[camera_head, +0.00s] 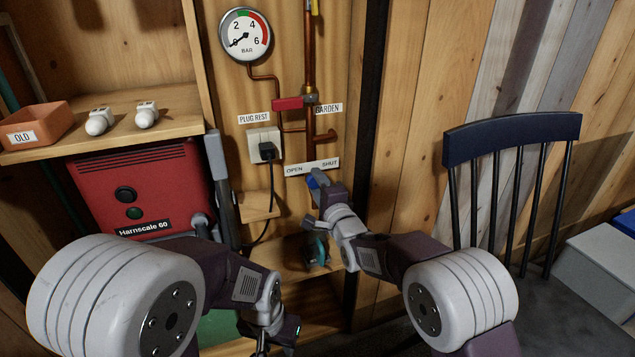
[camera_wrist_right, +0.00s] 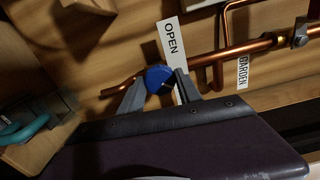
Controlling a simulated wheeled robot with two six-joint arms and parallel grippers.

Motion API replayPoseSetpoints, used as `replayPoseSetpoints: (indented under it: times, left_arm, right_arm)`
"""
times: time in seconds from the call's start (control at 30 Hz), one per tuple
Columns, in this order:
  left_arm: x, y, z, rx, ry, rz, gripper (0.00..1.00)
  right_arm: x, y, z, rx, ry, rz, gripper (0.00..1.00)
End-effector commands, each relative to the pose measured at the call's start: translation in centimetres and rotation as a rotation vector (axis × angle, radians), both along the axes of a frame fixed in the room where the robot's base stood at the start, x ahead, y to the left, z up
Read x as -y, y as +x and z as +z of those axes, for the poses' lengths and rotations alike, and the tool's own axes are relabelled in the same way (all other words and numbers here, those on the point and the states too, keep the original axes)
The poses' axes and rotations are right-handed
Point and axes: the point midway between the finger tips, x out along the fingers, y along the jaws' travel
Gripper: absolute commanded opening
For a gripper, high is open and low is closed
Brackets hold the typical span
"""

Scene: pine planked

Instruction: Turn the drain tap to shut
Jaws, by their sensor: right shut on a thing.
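The drain tap has a blue handle (camera_head: 320,177), just below the white OPEN/SHUT label (camera_head: 311,167) on the plank wall. In the right wrist view the blue handle (camera_wrist_right: 159,77) sits between the two fingers of my right gripper (camera_wrist_right: 160,90), on a copper pipe with a bent end. In the head view my right gripper (camera_head: 317,183) is shut on the handle and hides most of it. Which word the handle points to cannot be told. My left gripper (camera_head: 262,345) hangs low, far from the tap, its fingers small and partly cut off.
A red-handled valve (camera_head: 288,103) and a pressure gauge (camera_head: 245,35) are above. A black plug (camera_head: 267,151) with a cable is in the socket left of the tap. A red Harnscale box (camera_head: 140,185) stands left, a dark chair (camera_head: 511,140) right.

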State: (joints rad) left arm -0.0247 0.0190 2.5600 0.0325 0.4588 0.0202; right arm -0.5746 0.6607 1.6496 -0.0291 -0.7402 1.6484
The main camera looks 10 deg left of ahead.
Motion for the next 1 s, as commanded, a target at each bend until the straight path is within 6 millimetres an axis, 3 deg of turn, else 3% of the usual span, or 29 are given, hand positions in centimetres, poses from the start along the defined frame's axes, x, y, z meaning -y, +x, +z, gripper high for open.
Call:
replayPoseSetpoints:
  times: [0.5, 1.0]
  left_arm:
    - [0.0, 0.0, 0.98, 0.0, 0.0, 0.0, 0.36]
    - [0.0, 0.0, 1.11, 0.0, 0.0, 0.0, 0.36]
  right_arm:
    - [0.02, -0.01, -0.09, -0.194, 0.282, -0.001, 0.01]
    - [0.02, -0.01, -0.2, -0.238, 0.345, -0.002, 0.01]
